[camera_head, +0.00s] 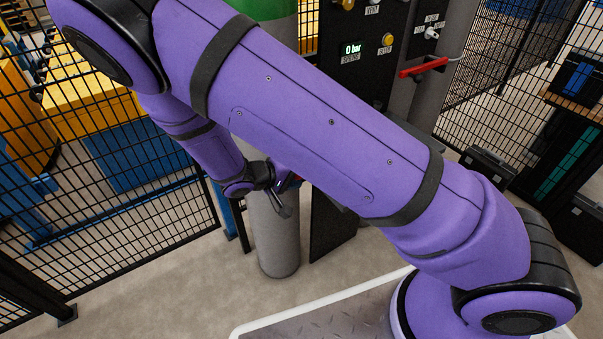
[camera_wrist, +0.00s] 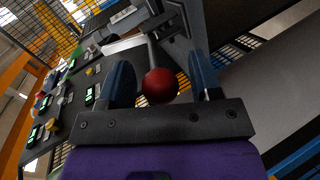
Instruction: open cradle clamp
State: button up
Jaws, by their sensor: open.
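A red ball knob (camera_wrist: 160,86) on a grey lever rod (camera_wrist: 153,52) shows in the wrist view. My gripper (camera_wrist: 158,66) is open, with one blue finger on each side of the knob and rod. There is a visible gap on both sides in the picture; I cannot tell the depth between fingers and knob. In the head view my gripper (camera_head: 283,194) is small, low in front of a grey post, partly hidden by my purple arm.
A dark control panel (camera_head: 352,75) with a "0 bar" display stands behind my arm; the wrist view shows a panel (camera_wrist: 78,100) at left. A red handle (camera_head: 423,67) sits at its right.

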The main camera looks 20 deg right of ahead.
jog(key=v, duration=1)
jog(key=shift+d, duration=0.1)
jog(key=s+d+r+m+g+y, duration=0.1)
jog(key=s+d+r+g+y, duration=0.15)
jog(key=d+r+y, duration=0.55)
jog(key=s+d+r+g+y, duration=0.1)
jog(key=s+d+r, duration=0.35)
jog(key=r, duration=0.85)
jog(key=s+d+r+t+y, duration=0.4)
jog(key=s+d+r+t, duration=0.2)
jog(key=s+r, duration=0.5)
jog(key=shift+s+d+r+n, duration=0.35)
jog(key=shift+s+d, duration=0.75)
jog(key=shift+s, duration=0.55)
jog(key=shift+c, duration=0.2)
